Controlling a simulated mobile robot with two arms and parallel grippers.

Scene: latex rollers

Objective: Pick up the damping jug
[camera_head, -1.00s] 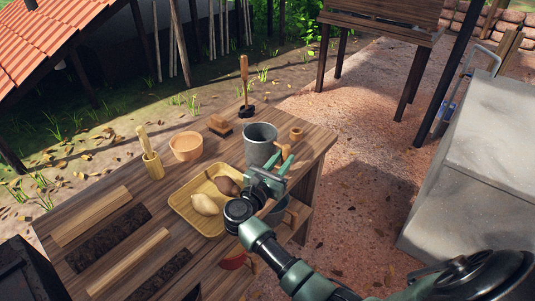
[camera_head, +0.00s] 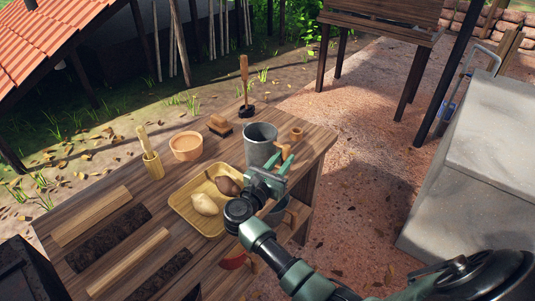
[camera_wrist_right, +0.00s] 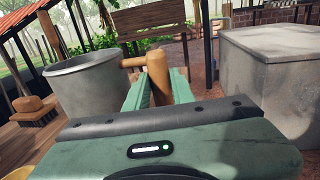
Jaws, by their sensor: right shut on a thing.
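The damping jug is a grey metal vessel (camera_head: 261,146) with a wooden side handle, standing upright near the table's right edge in the head view. In the right wrist view the jug (camera_wrist_right: 85,85) is at the left, and its wooden handle (camera_wrist_right: 158,68) stands between my fingers. My right gripper (camera_head: 283,165) is shut on that handle, on the jug's near right side. The gripper partly hides the handle and the jug's lower part in the head view. I cannot tell any gap under the jug. My left gripper is not in view.
A tray (camera_head: 182,207) with two rounded lumps lies close to the gripper. A small wooden cup (camera_head: 296,134), brush (camera_head: 220,125), clay bowl (camera_head: 186,146) and upright-handled tool (camera_head: 246,95) stand around the jug. A concrete block (camera_head: 480,180) is at the right.

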